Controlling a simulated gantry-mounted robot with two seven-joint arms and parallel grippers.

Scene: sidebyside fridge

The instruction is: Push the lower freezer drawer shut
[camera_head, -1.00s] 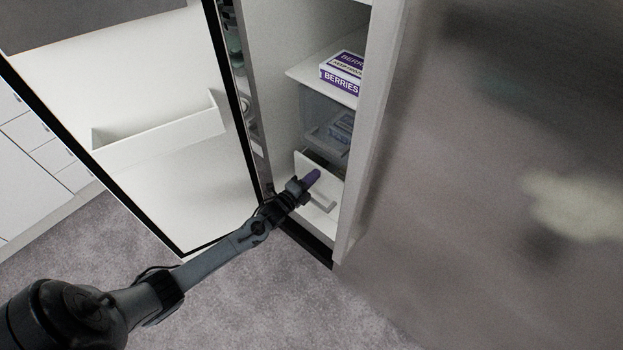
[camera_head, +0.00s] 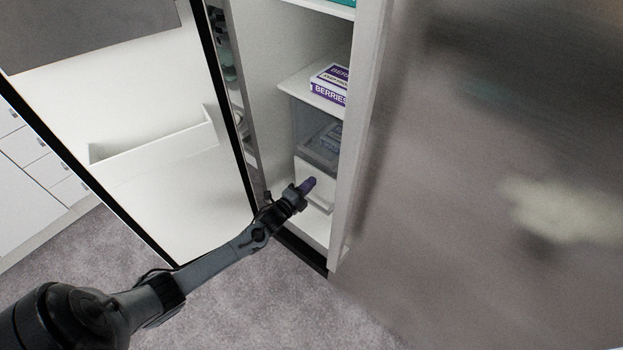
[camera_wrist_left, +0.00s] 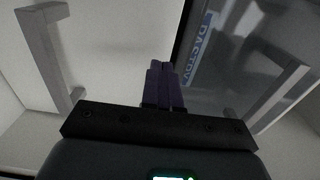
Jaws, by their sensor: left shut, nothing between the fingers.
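The lower freezer drawer has a white front (camera_head: 327,184) with a bar handle (camera_head: 319,204), low in the open freezer compartment. Its front now sits close beneath the clear grey upper drawer (camera_head: 302,128); I cannot tell whether it is fully flush. My left gripper (camera_head: 307,184) is shut and empty, its purple fingertips overlapping the white front above the handle. I cannot tell whether they touch it. In the left wrist view the shut fingers (camera_wrist_left: 163,82) point between a white panel with a handle (camera_wrist_left: 42,45) and the clear drawer with its handle (camera_wrist_left: 283,92). My right gripper is not in view.
The open freezer door (camera_head: 200,200) with a white bin (camera_head: 155,142) stands at left. A box of berries (camera_head: 328,86) lies on the shelf above. A large blurred grey surface (camera_head: 480,180) fills the right. The carpet (camera_head: 270,310) in front is clear.

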